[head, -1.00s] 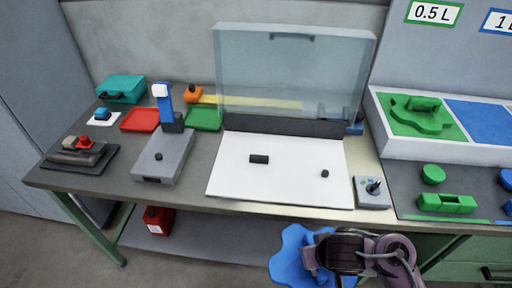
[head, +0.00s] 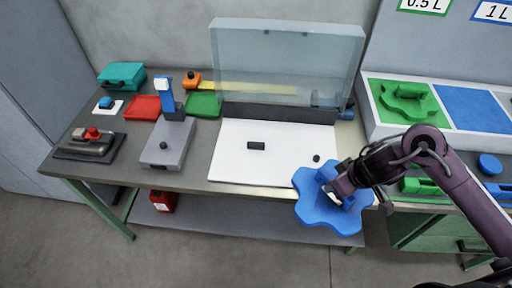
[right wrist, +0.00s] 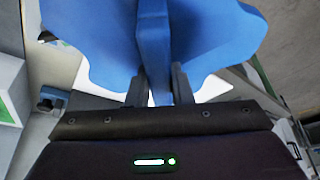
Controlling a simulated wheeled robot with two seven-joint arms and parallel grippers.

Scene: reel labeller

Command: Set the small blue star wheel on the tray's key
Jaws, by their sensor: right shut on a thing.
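A blue star wheel (head: 312,208) with rounded lobes is held in my right gripper (head: 335,190), which is shut on its raised middle part. The wheel is tilted and appears in front of the bench edge, covering the front right corner of the white tray (head: 228,165). In the right wrist view the wheel (right wrist: 215,30) fills the top, with its upright blue rib between the two dark fingers (right wrist: 155,88). On the tray are a black oblong block (head: 256,146) and a small black peg (head: 316,158); I cannot tell which is the key. My left gripper is not in view.
A clear raised cover (head: 285,65) stands behind the tray. A grey box with a blue post (head: 168,145) is on its left. A green star wheel (head: 405,98) lies on a green area at right, beside an empty blue area (head: 468,112).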

